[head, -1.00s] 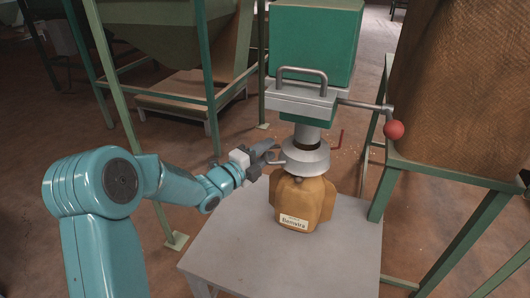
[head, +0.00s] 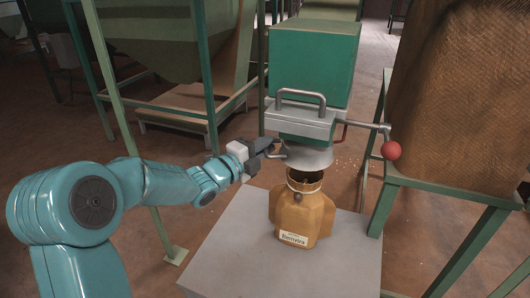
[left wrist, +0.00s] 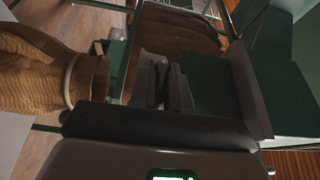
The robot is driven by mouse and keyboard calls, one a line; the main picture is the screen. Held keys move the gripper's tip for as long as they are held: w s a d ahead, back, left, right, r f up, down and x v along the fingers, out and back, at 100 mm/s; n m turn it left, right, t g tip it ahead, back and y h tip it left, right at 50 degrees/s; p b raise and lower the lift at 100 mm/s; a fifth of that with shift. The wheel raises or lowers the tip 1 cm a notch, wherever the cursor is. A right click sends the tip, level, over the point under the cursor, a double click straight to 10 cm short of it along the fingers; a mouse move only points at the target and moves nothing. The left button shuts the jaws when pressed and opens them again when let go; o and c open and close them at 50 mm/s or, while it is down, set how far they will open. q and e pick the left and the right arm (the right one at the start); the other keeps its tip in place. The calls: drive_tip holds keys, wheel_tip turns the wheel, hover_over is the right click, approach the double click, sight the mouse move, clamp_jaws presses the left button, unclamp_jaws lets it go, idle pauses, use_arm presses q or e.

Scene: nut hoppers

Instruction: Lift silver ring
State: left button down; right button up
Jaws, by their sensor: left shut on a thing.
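The silver ring (head: 311,157) is a flared metal collar around the spout under the green hopper, in the head view. It sits high, close below the grey clamp housing. My left gripper (head: 277,149) is at its left side, shut on the small handle of the ring. In the left wrist view my fingers (left wrist: 168,84) are close together, and the sack (left wrist: 35,70) shows at the left. My right gripper is not in view.
The sack stands on a grey table (head: 235,255). Above the ring are the green hopper (head: 310,62) and a grey housing with a lever ending in a red ball (head: 391,150). Green frame legs (head: 205,75) stand left and right. The table around the sack is clear.

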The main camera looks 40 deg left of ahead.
use_arm(q)
drive_tip(key=shift+r, duration=0.4)
drive_tip(key=c, duration=1.2)
unclamp_jaws()
drive_tip(key=shift+f, duration=0.15)
drive_tip(key=s+a, duration=0.2)
drive_tip(key=s, duration=1.4)
drive_tip(key=shift+a+f+p, duration=0.25)
drive_tip(key=shift+a+p, duration=0.05)
drive_tip(key=shift+p, duration=0.05)
drive_tip(key=shift+s, duration=0.1)
